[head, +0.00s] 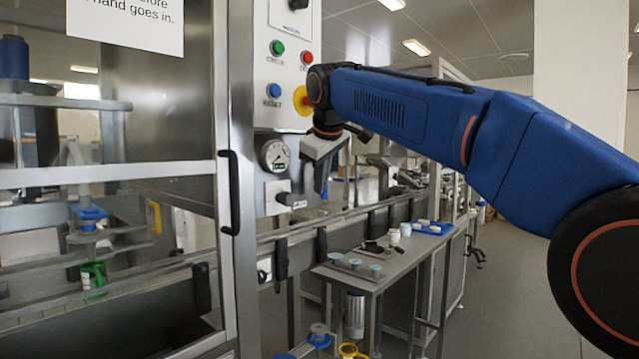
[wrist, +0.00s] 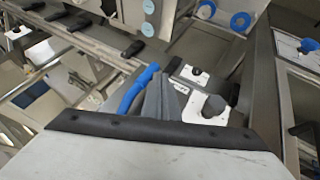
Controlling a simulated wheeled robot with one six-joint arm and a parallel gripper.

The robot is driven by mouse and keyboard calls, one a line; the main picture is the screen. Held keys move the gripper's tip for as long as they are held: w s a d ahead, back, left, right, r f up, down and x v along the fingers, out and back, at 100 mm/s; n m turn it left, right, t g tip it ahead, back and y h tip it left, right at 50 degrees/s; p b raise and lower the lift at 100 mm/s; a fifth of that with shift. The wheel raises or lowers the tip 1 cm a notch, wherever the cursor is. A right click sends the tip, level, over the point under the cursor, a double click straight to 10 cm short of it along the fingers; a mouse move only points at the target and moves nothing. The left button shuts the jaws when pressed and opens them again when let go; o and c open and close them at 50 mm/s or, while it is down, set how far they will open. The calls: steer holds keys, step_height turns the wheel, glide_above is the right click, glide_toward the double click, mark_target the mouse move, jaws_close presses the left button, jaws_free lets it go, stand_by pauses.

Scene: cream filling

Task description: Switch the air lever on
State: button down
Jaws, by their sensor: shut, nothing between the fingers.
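The air lever (head: 290,199) is a dark handle on a pale plate on the machine's front post, below a round gauge. In the head view its handle points right, roughly level. In the wrist view I take it to be the dark knob (wrist: 214,105) on the nearer white plate. My gripper (head: 321,184) hangs pointing down, just right of the lever and slightly nearer its height. In the wrist view its grey fingers (wrist: 163,82) are together and empty, left of the lever plate. I cannot tell whether the fingers touch the lever. A blue bar (wrist: 138,90) shows beside the fingers.
The gauge (head: 275,155) and the coloured push buttons (head: 274,90) are above the lever. A door handle (head: 230,192) stands to its left. Black grips (head: 281,263) line a rail below. A grey table (head: 390,262) with small cups stands right. The floor at the right is clear.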

steer(key=shift+f, duration=0.1)
steer(key=w+d+r+n+t+h, duration=0.3)
steer(key=w+d+n+t+h, duration=0.1)
steer(key=t, duration=0.6)
steer(key=shift+w+d+h, duration=0.5)
steer(key=shift+w+d, duration=0.45)
steer(key=shift+w, duration=0.9)
stand_by(0.5)
